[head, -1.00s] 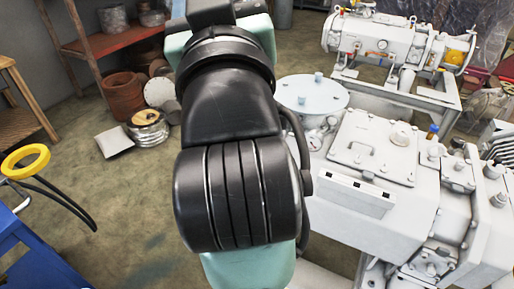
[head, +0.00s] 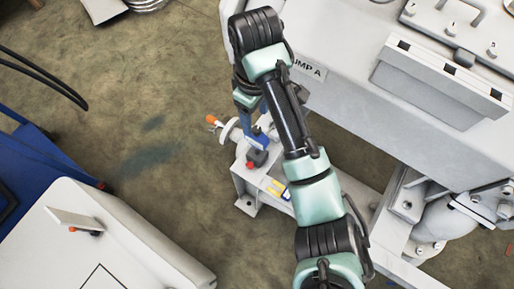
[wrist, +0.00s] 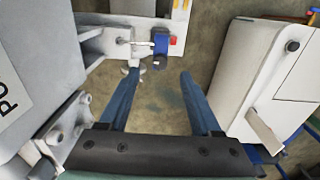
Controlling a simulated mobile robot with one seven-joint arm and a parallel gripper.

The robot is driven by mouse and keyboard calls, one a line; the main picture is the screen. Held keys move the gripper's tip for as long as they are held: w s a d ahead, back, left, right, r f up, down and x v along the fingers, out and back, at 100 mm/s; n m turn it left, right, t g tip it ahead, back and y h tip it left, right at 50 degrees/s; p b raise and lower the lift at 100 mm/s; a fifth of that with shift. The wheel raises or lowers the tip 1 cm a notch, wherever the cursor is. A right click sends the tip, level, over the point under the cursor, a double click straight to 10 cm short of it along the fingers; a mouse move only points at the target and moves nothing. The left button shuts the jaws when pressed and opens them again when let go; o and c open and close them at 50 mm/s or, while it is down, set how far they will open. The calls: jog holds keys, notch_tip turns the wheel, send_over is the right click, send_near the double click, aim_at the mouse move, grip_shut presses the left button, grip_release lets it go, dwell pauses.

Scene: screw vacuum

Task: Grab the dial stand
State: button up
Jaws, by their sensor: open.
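The likely dial stand (wrist: 161,44), a small blue block with a red part and a thin metal rod, shows at the top of the wrist view. In the head view it appears as a dark and blue piece with a red end (head: 256,158) on a pale metal ledge (head: 246,183) below the pump. My gripper (wrist: 159,73) is open and empty, its two blue fingers apart, with the block beyond the fingertips. In the head view my gripper (head: 248,104) hangs above the ledge, partly hidden by my wrist. The dial itself is not clear.
The big white pump body (head: 430,85), labelled PUMP A, stands right of the arm. An orange-tipped handle with a round disc (head: 226,130) sticks out left of the ledge. A white cabinet (head: 120,245) stands at lower left. Open floor (head: 150,110) lies between.

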aim_at(256, 128)
notch_tip(256, 128, down, 7)
jog(key=b, duration=0.4)
jog(key=shift+f+b, duration=0.1)
jog(key=shift+b, duration=0.2)
notch_tip(256, 128, down, 6)
jog(key=b, duration=0.2)
jog(key=shift+s+d+b, duration=0.1)
jog(key=shift+b, duration=0.2)
jog(key=shift+r, duration=0.25)
grip_shut()
dwell(0.4)
